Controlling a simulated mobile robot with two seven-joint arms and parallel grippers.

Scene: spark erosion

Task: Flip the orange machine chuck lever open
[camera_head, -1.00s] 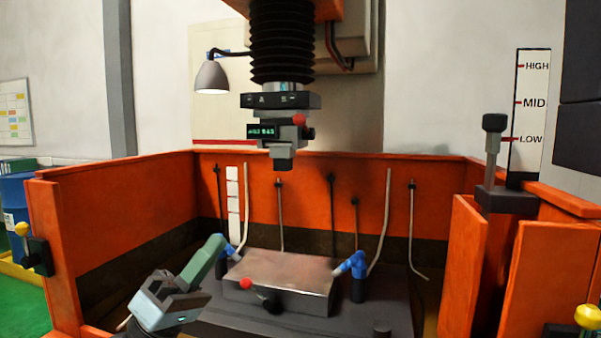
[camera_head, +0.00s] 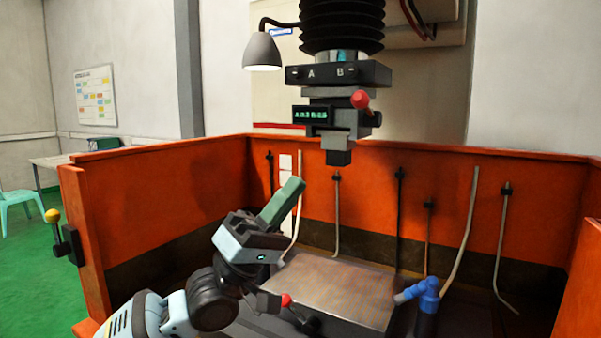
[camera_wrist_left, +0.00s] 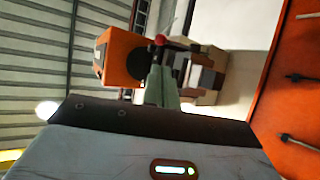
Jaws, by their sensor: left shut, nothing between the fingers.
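The chuck (camera_head: 338,115) hangs under the black bellows of the orange machine. Its lever has a red knob (camera_head: 361,98) and sticks out on the chuck's right front. My left gripper (camera_head: 292,186) has green fingers pressed together, empty, pointing up toward the chuck from below and to the left, apart from it. In the left wrist view the shut fingers (camera_wrist_left: 163,80) point at the chuck, and the red knob (camera_wrist_left: 160,40) shows just beyond their tips. My right gripper is in neither view.
Below is the work tank with orange walls (camera_head: 430,190). In it sit a metal block (camera_head: 335,285), a second red-knobbed lever (camera_head: 286,299) and a blue nozzle (camera_head: 425,290). A lamp (camera_head: 262,50) hangs left of the bellows. Thin pipes stand along the back wall.

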